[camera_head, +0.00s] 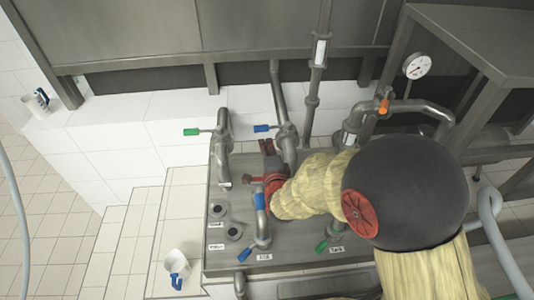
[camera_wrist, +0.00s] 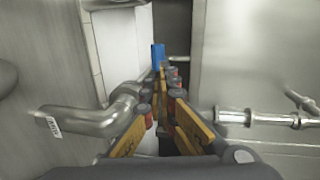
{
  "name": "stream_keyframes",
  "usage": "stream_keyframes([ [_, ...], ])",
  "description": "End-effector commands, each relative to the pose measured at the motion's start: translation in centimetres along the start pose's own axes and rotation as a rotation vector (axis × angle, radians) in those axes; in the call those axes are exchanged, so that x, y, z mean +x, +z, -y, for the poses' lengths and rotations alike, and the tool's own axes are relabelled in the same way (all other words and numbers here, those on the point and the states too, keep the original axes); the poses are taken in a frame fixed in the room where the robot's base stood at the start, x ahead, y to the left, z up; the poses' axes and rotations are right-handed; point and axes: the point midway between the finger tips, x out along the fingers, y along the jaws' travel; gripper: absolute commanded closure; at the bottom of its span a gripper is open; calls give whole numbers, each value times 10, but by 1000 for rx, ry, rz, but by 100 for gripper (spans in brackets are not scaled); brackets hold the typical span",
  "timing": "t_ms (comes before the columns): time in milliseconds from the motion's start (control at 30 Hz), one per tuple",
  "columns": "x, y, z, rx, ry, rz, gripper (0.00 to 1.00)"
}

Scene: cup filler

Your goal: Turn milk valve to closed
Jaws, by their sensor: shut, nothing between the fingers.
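A blue valve handle (camera_head: 262,128) sits on a steel pipe at the back of the valve panel. A blue handle (camera_wrist: 158,57) also shows in the wrist view just past my fingertips; I cannot tell whether they touch it. My gripper (camera_head: 266,148) points toward the back handle, and in the wrist view my gripper (camera_wrist: 165,76) is shut and empty. A green handle (camera_head: 192,132) sits on the pipe to the left. A label (camera_wrist: 55,127) on a bent pipe in the wrist view is too small to read, so I cannot tell which valve is the milk one.
More handles stand at the panel's front: blue ones (camera_head: 245,255) and a green one (camera_head: 322,247). An orange handle (camera_head: 384,106) and a gauge (camera_head: 417,66) are at right. White jugs (camera_head: 177,268) (camera_head: 36,102) stand on tiled surfaces at left. Vertical pipes (camera_head: 318,60) crowd the back.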

Motion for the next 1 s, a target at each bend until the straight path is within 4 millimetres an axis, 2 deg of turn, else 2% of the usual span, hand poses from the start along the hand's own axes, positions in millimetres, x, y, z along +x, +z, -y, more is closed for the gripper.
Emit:
stream_keyframes([
  [33,11,0,-2,0,1,-1,100],
  [200,41,0,-2,0,1,-1,100],
  [400,62,0,-1,-1,0,1,100],
  [1000,73,1,-1,0,-1,1,100],
])
